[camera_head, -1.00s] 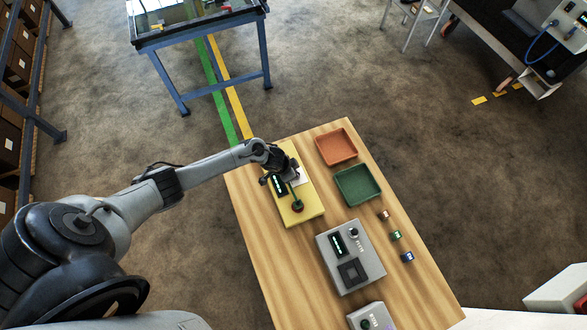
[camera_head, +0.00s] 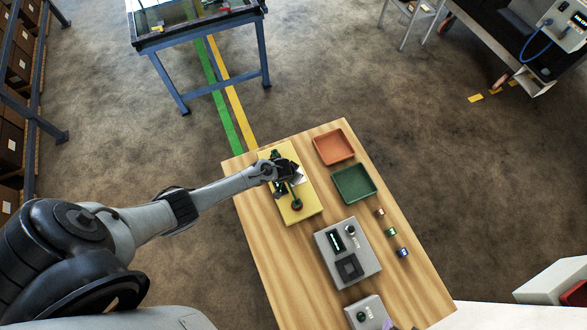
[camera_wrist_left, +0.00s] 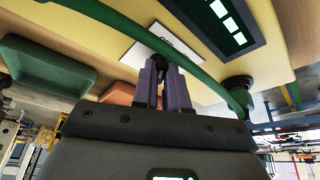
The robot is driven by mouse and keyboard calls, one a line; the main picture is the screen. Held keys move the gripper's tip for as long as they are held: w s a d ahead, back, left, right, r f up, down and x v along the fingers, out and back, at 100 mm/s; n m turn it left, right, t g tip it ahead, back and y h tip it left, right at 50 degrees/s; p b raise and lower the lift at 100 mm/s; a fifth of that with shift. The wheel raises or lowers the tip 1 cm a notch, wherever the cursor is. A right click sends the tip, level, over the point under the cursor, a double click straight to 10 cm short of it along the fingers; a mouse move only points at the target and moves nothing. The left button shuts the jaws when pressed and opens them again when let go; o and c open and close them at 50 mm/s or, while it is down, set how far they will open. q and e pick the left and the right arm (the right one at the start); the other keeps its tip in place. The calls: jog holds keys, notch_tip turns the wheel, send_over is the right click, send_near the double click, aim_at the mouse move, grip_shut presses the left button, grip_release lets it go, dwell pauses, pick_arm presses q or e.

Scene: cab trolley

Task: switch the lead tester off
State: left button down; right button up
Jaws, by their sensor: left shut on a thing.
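The lead tester appears to be the yellow box (camera_head: 310,211) at the far left of the wooden table. It has a dark display with lit pale blocks (camera_wrist_left: 228,22), a green lead running across it to a round fitting (camera_wrist_left: 238,84), and a white label plate (camera_wrist_left: 136,50) whose lettering is partly hidden. My left gripper (camera_wrist_left: 163,70) is over the plate, its fingers shut on a small dark part that looks like the switch lever. The fingers hide most of that part, so its position cannot be told.
An orange tray (camera_head: 334,147) and a green tray (camera_head: 354,184) lie to the right of the tester. A grey device (camera_head: 361,273), another grey box (camera_head: 368,312) and several small blocks (camera_head: 391,232) are nearer. Bare wood (camera_head: 262,250) lies along the left side.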

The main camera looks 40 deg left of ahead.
dwell(0.3)
pick_arm(q)
jog(key=c, duration=1.2)
grip_release()
jog(key=shift+o, duration=0.2)
jog(key=v, duration=1)
jog(key=shift+s+r+p, duration=0.2)
jog(key=shift+r+p, duration=0.1)
jog(key=shift+r, duration=0.05)
jog(key=shift+d, duration=0.1)
